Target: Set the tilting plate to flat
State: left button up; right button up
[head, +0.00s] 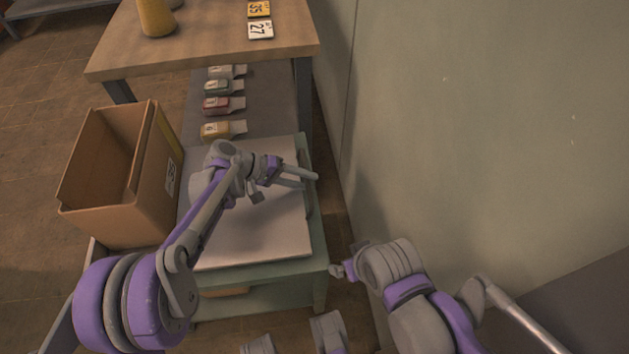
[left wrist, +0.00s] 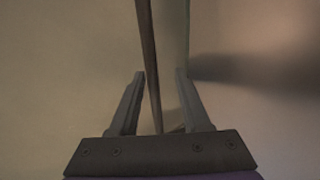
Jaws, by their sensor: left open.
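The pale tilting plate (head: 255,232) lies over a green stand in the middle of the head view. Its tilt is hard to judge from above. My left arm reaches across it and hides part of its surface. My left gripper (head: 310,181) is open at the plate's right edge, near the wall. In the left wrist view, a thin dark bar or edge (left wrist: 149,50) runs between the open, empty fingers (left wrist: 160,73); I cannot tell whether they touch it. My right gripper (head: 341,271) is near the stand's front right corner, small and partly hidden by its arm.
The green stand (head: 318,250) stands close to a plain wall (head: 480,120) on the right. An open cardboard box (head: 150,205) is left of the plate. Several coloured labelled items, including a red one (head: 222,106), lie behind it. A wooden table (head: 205,45) stands at the back.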

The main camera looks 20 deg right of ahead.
pick_arm(q)
jog(key=p+v, duration=0.1)
jog(key=v, duration=0.5)
jog(key=shift+w+a+r, duration=0.1)
jog(key=shift+a+r, duration=0.05)
jog(key=shift+a, duration=0.05)
pick_arm(e)
jog(key=shift+r, duration=0.7)
jog(key=shift+s, duration=0.1)
